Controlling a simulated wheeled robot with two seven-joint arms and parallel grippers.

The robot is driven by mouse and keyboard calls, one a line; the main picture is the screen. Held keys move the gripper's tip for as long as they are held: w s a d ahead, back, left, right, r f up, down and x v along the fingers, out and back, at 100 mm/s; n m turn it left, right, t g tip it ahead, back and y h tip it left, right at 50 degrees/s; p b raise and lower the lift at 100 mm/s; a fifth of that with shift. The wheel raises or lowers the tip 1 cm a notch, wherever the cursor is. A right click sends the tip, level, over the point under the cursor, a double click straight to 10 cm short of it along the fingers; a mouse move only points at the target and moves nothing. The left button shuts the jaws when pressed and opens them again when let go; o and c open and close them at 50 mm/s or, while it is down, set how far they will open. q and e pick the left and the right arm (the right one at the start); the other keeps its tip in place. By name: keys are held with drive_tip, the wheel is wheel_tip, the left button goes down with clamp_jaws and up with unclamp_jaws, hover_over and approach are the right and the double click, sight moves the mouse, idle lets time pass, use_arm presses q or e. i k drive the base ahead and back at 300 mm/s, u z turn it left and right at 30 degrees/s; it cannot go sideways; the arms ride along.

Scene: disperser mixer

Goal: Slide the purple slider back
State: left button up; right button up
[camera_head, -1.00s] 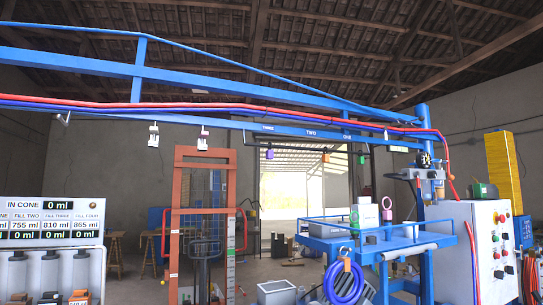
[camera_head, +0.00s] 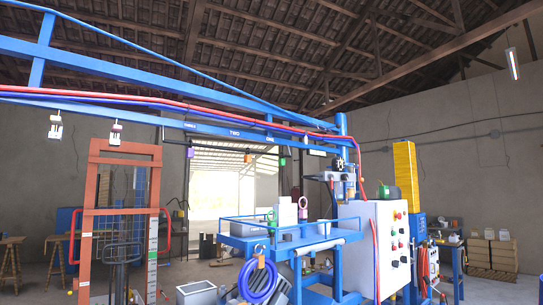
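The purple slider (camera_head: 190,153) is a small block hanging under the long blue overhead rail (camera_head: 215,132), below the label that seems to read THREE. An orange slider (camera_head: 248,158) hangs to its right under the label TWO, and a green one (camera_head: 282,161) hangs farther right under ONE. All three look small and distant. Neither of my grippers is in view.
A blue workbench (camera_head: 240,242) with a low rail stands at centre, with coiled purple-blue hose (camera_head: 257,280) in front. A white control cabinet (camera_head: 388,245) stands to its right. An orange-red frame (camera_head: 92,215) stands at left. Stacked boxes (camera_head: 490,255) stand far right.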

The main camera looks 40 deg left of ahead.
sight(189, 154)
drive_tip(key=z, duration=1)
drive_tip(key=k, duration=0.85)
drive_tip(key=u, duration=1.45)
